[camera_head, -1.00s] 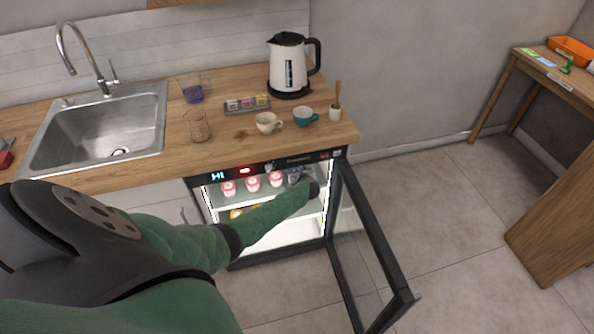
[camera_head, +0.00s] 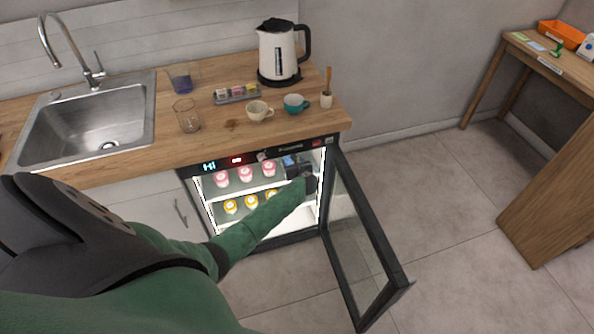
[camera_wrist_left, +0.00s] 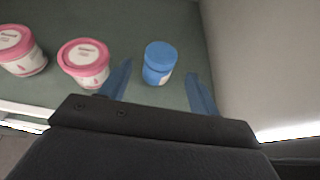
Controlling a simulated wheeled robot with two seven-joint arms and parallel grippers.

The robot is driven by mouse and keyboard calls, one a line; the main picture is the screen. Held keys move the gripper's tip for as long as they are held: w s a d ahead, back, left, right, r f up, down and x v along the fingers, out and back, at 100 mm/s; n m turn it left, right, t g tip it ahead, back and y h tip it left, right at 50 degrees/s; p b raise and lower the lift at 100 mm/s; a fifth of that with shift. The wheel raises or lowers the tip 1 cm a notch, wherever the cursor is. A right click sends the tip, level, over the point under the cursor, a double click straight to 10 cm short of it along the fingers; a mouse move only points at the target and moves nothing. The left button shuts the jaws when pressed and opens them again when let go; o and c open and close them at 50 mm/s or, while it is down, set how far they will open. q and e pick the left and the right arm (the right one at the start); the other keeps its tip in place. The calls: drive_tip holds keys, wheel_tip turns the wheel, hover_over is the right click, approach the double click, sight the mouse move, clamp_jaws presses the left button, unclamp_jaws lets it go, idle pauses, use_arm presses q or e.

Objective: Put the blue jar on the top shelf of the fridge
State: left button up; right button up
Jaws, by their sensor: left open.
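The blue jar (camera_wrist_left: 159,63) stands upright on the fridge's top shelf (camera_wrist_left: 127,20), to the right of the pink-lidded jars. My left gripper (camera_wrist_left: 159,85) is open, with one blue finger on either side of the jar's near side. I cannot tell whether the fingers touch it. In the head view my left gripper (camera_head: 299,172) reaches into the right part of the lit fridge (camera_head: 250,238), at the top shelf, and its wrist hides much of that corner. My right gripper is not in view.
Pink-lidded jars (camera_head: 245,174) share the top shelf, and yellow jars (camera_head: 251,202) stand on the shelf below. The glass fridge door (camera_head: 355,245) stands open on the right. The fridge's inner right wall (camera_wrist_left: 252,65) is close beside the gripper.

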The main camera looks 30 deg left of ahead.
use_arm(q)
drive_tip(key=s+d+m+t+h+b, duration=0.1)
drive_tip(key=s+d+m+t+h, duration=0.25)
drive_tip(key=d+m, duration=0.45)
drive_tip(key=s+d+m+t+h, duration=0.25)
drive_tip(key=s+d+m, duration=0.25)
drive_tip(key=d+m, duration=0.25)
drive_tip(key=s+d+f+m+g+h, duration=0.2)
drive_tip(key=s+d+f+m+h, duration=0.5)
drive_tip(key=s+d+f+m, duration=0.55)
drive_tip(key=s+d+f+m+g+h, duration=0.1)
drive_tip(key=s+d+f+m+g, duration=0.2)
drive_tip(key=s+m, duration=0.3)
drive_tip(key=s+d+f+m+g, duration=0.2)
drive_tip(key=s+f+m, duration=0.1)
drive_tip(key=s+m, duration=0.3)
drive_tip(key=s+a+f+m+g+y, duration=0.1)
drive_tip(key=s+f+m+g, duration=0.2)
drive_tip(key=s, duration=0.7)
drive_tip(key=s+a+f+m+g+y, duration=0.1)
drive_tip(key=s+m, duration=0.4)
drive_tip(key=s, duration=0.5)
wheel_tip(320, 180, down, 2)
drive_tip(key=shift+f+g+y, duration=0.25)
drive_tip(key=shift+g+y, duration=0.25)
drive_tip(key=shift+g, duration=0.6)
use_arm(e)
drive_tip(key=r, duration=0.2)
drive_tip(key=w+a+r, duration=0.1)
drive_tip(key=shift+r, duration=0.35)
